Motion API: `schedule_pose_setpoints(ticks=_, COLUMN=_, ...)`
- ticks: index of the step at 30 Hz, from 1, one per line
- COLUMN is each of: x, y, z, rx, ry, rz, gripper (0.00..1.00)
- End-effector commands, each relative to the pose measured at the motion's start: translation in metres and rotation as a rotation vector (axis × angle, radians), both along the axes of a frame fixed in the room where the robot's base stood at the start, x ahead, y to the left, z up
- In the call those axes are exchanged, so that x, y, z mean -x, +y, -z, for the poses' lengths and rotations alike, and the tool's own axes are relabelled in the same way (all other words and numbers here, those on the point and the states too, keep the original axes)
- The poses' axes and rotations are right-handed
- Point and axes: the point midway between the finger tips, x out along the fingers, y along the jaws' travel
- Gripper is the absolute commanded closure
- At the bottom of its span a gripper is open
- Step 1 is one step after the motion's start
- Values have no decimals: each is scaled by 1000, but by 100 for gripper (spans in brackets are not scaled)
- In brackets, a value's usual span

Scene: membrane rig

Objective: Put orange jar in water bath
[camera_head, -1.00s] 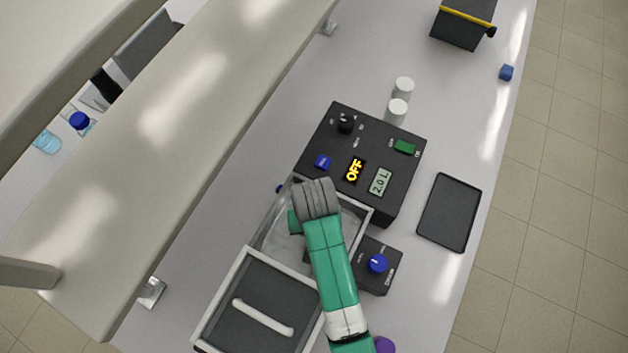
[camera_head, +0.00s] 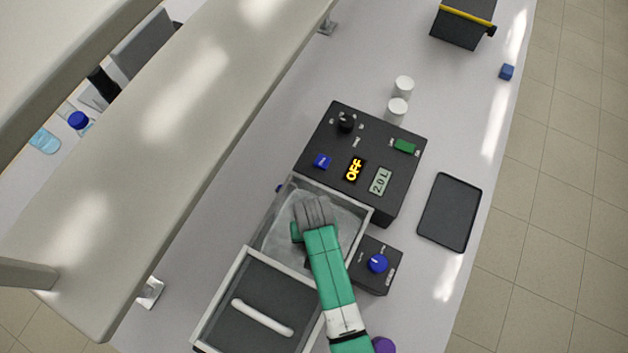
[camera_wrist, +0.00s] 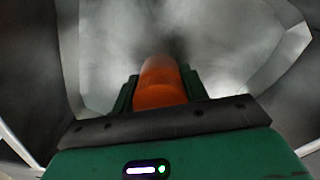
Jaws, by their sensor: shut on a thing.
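The orange jar (camera_wrist: 160,85) is between my gripper's fingers (camera_wrist: 160,88) in the wrist view. My gripper is shut on it. Grey bath walls and a pale, blurred floor surround the jar in that view. In the head view, my arm reaches down into the open part of the water bath (camera_head: 345,198), a clear-walled tank with a pale rim. The jar is hidden behind my wrist there. I cannot tell whether the jar touches the bath's bottom.
A dark lid (camera_head: 240,306) with a white handle covers the near part of the bath. The black control box (camera_head: 395,185) reading OFF and 2.0 L stands behind it. A blue-knob box (camera_head: 372,280) is to the right. A long shelf (camera_head: 190,130) overhangs on the left.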

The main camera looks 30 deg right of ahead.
Motion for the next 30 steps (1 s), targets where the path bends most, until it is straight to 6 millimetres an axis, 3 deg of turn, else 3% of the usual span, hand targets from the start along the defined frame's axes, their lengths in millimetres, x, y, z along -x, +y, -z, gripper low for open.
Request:
schedule_pose_setpoints(ticks=1, x=0, y=0, z=2, rx=0, ry=1, rz=0, gripper=82)
schedule_pose_setpoints(ticks=2, x=0, y=0, z=2, rx=0, ry=1, rz=0, gripper=53)
schedule_pose_setpoints(ticks=5, x=0, y=0, z=2, rx=0, ry=0, rz=0, gripper=35)
schedule_pose_setpoints(ticks=15, x=-1, y=0, z=-6, rx=1, ry=-2, rz=0, gripper=35)
schedule_pose_setpoints(ticks=24, x=-2, y=0, z=-79, rx=2, ry=-5, rz=-1, gripper=35)
schedule_pose_setpoints(ticks=30, x=-1, y=0, z=-113, rx=1, ry=-2, rz=-1, gripper=35)
